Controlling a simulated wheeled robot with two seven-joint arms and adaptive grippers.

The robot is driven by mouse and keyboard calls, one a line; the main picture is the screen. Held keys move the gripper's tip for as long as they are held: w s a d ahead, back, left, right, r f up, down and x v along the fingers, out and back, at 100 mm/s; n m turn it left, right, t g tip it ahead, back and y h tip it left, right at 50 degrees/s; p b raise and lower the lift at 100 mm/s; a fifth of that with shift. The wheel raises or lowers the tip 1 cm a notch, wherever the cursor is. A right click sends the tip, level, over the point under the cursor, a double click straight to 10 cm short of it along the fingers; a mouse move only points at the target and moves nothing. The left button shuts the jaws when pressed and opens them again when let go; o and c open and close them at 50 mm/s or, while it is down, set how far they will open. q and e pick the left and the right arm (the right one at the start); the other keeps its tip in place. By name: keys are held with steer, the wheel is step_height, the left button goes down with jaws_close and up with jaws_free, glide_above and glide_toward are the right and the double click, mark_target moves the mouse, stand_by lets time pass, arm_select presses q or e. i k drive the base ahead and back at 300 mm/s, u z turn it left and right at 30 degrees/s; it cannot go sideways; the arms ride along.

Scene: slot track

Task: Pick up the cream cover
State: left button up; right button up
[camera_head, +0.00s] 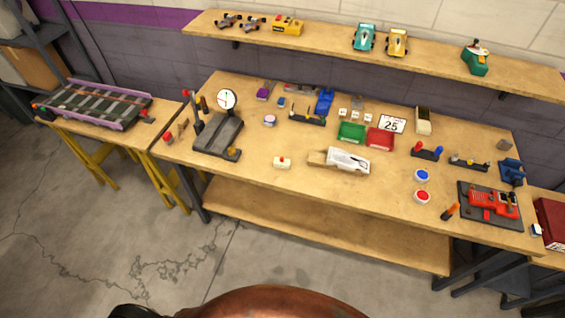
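Several pale things lie on the workbench (300,190), and I cannot tell for sure which is the cream cover. A cream, upright blocky piece (424,120) stands towards the back right, right of the "25" card. A larger white, boxy shell (348,159) with dark marks lies near the front middle, against a tan block (322,158). Neither my left nor my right gripper is in view, and none of these pieces is being held.
A green tray (351,132) and a red tray (380,139) stand between the pale pieces. A dial gauge stand (218,135) is at the left, a red device (492,203) at the right. A shelf with toy cars (345,33) hangs above. The front middle is fairly clear.

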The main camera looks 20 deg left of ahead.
mark_target(281, 162)
steer(key=u, duration=2.25)
steer(key=i, duration=2.55)
steer(key=z, duration=2.4)
